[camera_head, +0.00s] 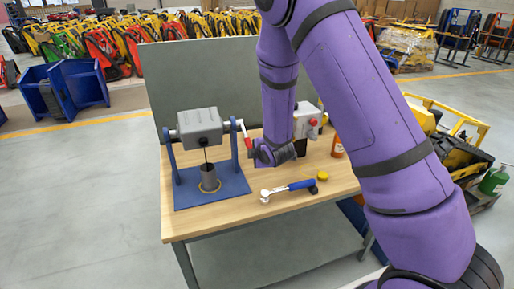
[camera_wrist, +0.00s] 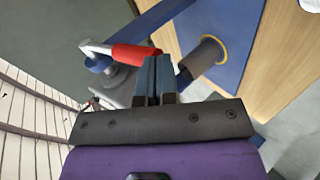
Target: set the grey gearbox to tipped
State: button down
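The grey gearbox (camera_head: 200,127) hangs between two blue posts on a blue base (camera_head: 217,190) and looks roughly level. A thin dark rod runs from its underside toward a grey cup (camera_head: 209,178). A crank with a red grip (camera_head: 246,137) is on its right side. My gripper (camera_head: 253,151) is close to the lower end of that grip. In the wrist view my gripper's fingers (camera_wrist: 155,70) are together, with the red grip (camera_wrist: 135,56) just past their tips. I cannot tell whether they touch. The cup (camera_wrist: 202,56) shows beyond, to the right.
A box with a red knob (camera_head: 313,122) and an orange bottle (camera_head: 337,147) stand behind my arm. A grey panel (camera_head: 200,80) borders the table's back.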

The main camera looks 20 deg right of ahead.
jog(key=shift+w+f, duration=0.1)
jog(key=shift+f, duration=0.45)
dwell(0.4)
